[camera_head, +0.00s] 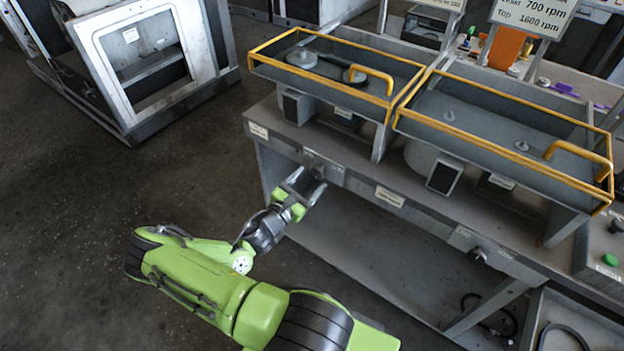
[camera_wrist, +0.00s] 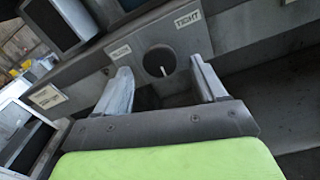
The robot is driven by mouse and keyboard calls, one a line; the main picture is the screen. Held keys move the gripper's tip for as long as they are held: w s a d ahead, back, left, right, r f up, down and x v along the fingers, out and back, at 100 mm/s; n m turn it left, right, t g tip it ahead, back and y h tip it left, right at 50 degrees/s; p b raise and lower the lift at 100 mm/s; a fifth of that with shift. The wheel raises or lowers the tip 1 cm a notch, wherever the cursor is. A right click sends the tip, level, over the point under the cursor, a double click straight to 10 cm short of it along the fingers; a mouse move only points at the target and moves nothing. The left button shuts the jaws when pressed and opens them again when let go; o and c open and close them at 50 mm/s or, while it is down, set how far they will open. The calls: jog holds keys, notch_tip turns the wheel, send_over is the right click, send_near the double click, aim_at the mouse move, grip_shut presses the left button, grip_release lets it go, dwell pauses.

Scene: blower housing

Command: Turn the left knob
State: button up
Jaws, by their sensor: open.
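The left knob (camera_wrist: 158,63) is a dark round dial with a white pointer line, set on a grey plate on the front rail of the bench. In the wrist view it shows between and beyond the fingers of my gripper (camera_wrist: 160,72). In the head view my gripper (camera_head: 308,181) is open, just in front of the left end of the rail, and partly hides the left knob (camera_head: 318,171). The fingers straddle the knob in the wrist view, but I cannot tell whether they touch it.
A second knob (camera_head: 478,254) sits farther right on the same rail. Two yellow-edged trays (camera_head: 445,72) stand above the bench (camera_head: 425,215). A grey-white frame cabinet (camera_head: 205,52) stands at the back left. The floor left of my arm is clear.

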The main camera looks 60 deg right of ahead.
jog(key=shift+s+d, duration=0.2)
jog(key=shift+d, duration=0.9)
jog(key=c, duration=1.1)
jog(key=shift+o, duration=0.2)
jog(key=m, duration=0.3)
jog(key=shift+m, duration=0.4)
jog(key=shift+m+b, duration=0.35)
jog(key=shift+m, duration=1.45)
